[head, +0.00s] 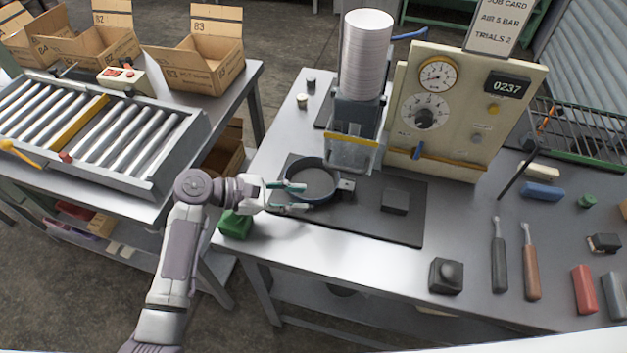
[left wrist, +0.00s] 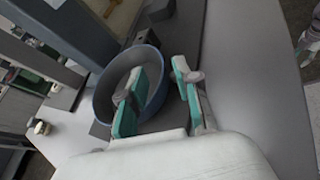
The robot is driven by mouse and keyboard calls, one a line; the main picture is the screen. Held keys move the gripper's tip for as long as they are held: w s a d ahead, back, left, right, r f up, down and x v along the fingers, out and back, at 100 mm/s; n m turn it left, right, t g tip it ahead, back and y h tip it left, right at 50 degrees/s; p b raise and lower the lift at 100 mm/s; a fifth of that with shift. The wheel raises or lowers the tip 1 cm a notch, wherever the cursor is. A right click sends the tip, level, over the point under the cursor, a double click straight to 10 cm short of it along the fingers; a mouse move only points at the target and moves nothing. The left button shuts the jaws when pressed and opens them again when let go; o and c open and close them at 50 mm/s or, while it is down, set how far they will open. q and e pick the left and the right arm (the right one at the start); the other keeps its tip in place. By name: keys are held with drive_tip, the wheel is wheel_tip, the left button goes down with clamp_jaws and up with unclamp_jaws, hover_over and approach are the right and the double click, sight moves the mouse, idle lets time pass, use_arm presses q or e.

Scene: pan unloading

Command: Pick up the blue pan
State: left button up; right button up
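The round dark blue pan (head: 318,182) sits upright on the dark mat (head: 402,228), in front of the dispenser; its short handle block (head: 346,185) points right. It shows empty, and in the left wrist view the pan (left wrist: 103,98) is partly hidden by one finger. My left gripper (head: 306,198) is open at the pan's near left side. In the left wrist view, one teal finger of this gripper (left wrist: 160,97) overlaps the pan's near wall, and the other is outside it with a gap. Contact cannot be told. Part of what looks like my right gripper (left wrist: 309,43) shows at the right edge.
A dispenser with a stack of white discs (head: 366,55) and a gauge panel (head: 465,110) stand behind the pan. A dark block (head: 395,201) lies right of it on the mat. A green block (head: 235,224) sits by the left table corner. Tools (head: 498,255) lie right.

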sight(319, 183)
use_arm(q)
drive_tip(key=x, duration=0.4)
drive_tip(key=shift+p, duration=0.3)
clamp_jaws()
drive_tip(key=shift+r, duration=0.1)
